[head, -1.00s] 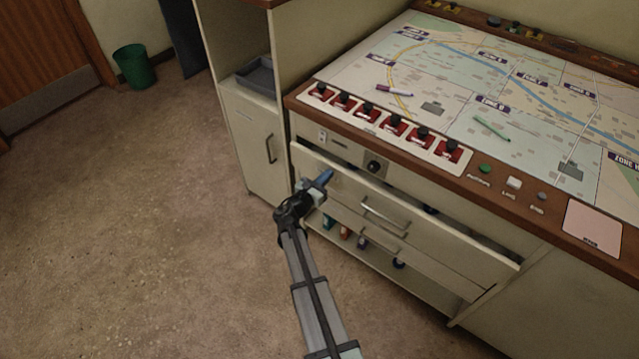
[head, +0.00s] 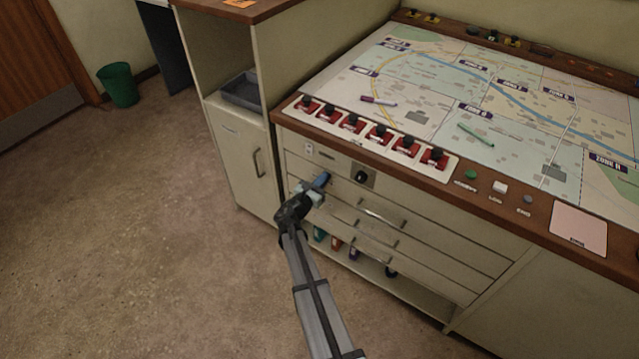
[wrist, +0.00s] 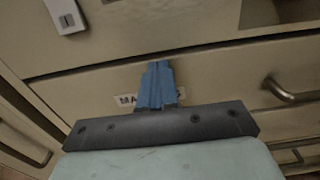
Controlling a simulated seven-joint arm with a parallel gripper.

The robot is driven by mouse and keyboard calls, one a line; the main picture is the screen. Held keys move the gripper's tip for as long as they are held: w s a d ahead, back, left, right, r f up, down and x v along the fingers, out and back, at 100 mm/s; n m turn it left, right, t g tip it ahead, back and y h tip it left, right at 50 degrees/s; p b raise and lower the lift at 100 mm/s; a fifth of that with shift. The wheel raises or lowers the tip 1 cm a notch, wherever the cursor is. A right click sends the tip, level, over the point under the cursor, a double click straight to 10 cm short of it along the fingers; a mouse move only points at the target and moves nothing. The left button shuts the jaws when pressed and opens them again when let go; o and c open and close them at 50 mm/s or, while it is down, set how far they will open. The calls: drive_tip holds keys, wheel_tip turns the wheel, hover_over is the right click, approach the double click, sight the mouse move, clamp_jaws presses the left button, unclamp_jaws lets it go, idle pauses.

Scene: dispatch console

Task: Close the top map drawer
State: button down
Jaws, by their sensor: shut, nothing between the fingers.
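The top map drawer (head: 434,236) has a pale cream front with a metal bar handle (head: 382,214). Its front looks flush with the cabinet face, with no open gap showing above it. My gripper (head: 323,181) is shut and empty, its blue fingertips at the left part of the drawer front. In the wrist view, the blue fingers (wrist: 157,86) are together in front of the drawer face (wrist: 220,72), over a partly hidden label reading "MA". They look against the face or very close; exact contact is hard to tell. The handle (wrist: 291,91) is to their right.
A lower drawer with its handle (head: 372,240) sits below, above an open shelf with several small items. A black knob (head: 361,177) and red switches (head: 379,132) are above. A cabinet with a grey tray (head: 241,91) stands left.

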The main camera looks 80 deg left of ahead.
drive_tip(key=shift+w+a+r, duration=0.1)
drive_tip(key=shift+w+a, duration=0.25)
drive_tip(key=shift+a, duration=0.05)
drive_tip(key=v, duration=1.5)
